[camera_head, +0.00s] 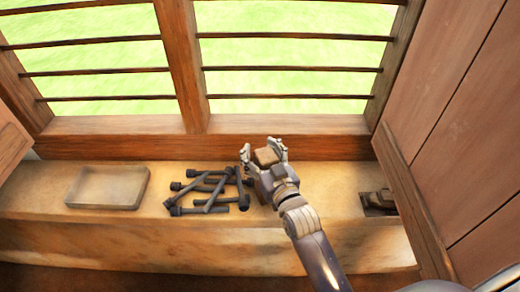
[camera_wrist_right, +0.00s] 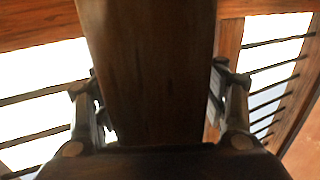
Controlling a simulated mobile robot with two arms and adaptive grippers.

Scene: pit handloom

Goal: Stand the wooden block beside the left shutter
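The small brown wooden block (camera_head: 266,156) is between the fingers of my right gripper (camera_head: 264,158), in front of the window's lower rail. In the right wrist view the block (camera_wrist_right: 148,70) fills the middle, with a finger close against each side, and the right gripper (camera_wrist_right: 158,110) looks shut on it. The block appears held up above the sill; its lower end is hidden by the gripper. Part of the left shutter (camera_head: 10,142), a brown wooden panel, shows at the left edge of the head view. My left gripper is not in view.
A shallow tray (camera_head: 108,204) lies on the left of the pale sill (camera_head: 330,182). Several dark bolts (camera_head: 212,190) lie in a pile left of my right gripper. A dark metal piece (camera_head: 379,200) sits near the right shutter (camera_head: 450,120). A barred window stands behind.

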